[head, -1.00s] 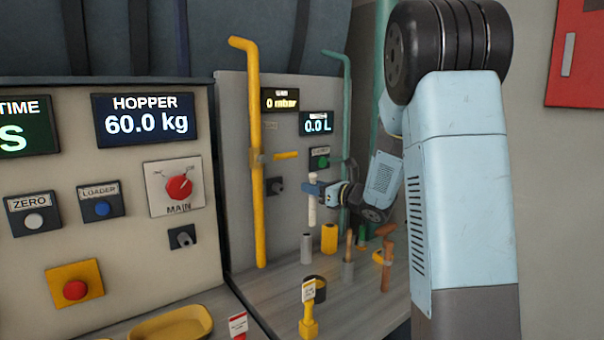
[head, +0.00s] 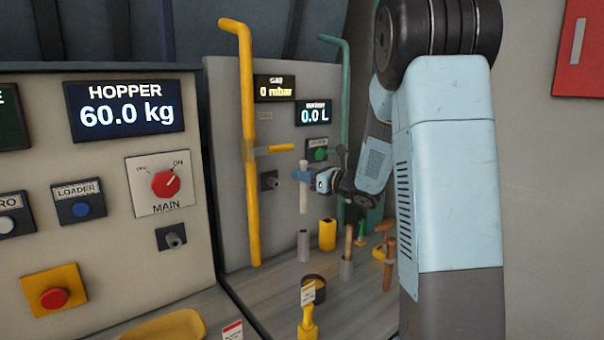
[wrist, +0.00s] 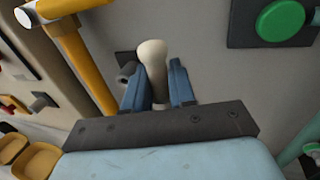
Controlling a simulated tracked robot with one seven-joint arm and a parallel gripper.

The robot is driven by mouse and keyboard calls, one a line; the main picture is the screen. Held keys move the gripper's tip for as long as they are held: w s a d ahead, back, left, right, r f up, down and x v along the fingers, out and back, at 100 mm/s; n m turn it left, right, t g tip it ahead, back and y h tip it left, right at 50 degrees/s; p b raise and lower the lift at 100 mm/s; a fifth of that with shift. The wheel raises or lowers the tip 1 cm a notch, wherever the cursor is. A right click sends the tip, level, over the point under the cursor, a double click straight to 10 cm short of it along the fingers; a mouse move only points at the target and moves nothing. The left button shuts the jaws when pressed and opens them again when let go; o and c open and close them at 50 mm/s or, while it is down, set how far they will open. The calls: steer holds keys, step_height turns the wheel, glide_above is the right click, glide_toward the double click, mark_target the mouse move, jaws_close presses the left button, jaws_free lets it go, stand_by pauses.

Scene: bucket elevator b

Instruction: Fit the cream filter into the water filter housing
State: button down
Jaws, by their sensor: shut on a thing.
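My gripper (head: 304,176) is shut on the cream filter (head: 303,200), a slim pale rod held upright in front of the grey panel. In the wrist view the rounded end of the cream filter (wrist: 153,60) shows between my two blue fingers (wrist: 156,88). The filter's lower end hangs in the air, apart from a short grey cylinder (head: 304,247) that stands on the bench below it. I cannot tell for sure which part is the water filter housing; none in view is clearly marked so.
A yellow pipe (head: 250,170) runs up the panel left of my gripper. A yellow cylinder (head: 327,234), a dark ring-shaped cup (head: 314,289), a tagged yellow part (head: 307,318) and orange-brown fittings (head: 389,258) stand on the bench. A green pipe (head: 345,100) rises behind my arm.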

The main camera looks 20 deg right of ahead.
mark_target(306, 195)
steer(key=shift+f, duration=2.45)
steer(key=shift+f, duration=1.35)
steer(key=shift+s+f, duration=0.15)
steer(key=shift+f, duration=0.4)
steer(key=shift+s+a+f, duration=0.1)
steer(key=shift+f, duration=0.3)
steer(key=shift+s+f, duration=0.1)
steer(key=shift+f, duration=0.45)
steer(key=shift+r, duration=0.45)
steer(key=shift+w+r, duration=0.3)
steer(key=shift+r, duration=1.3)
stand_by(0.7)
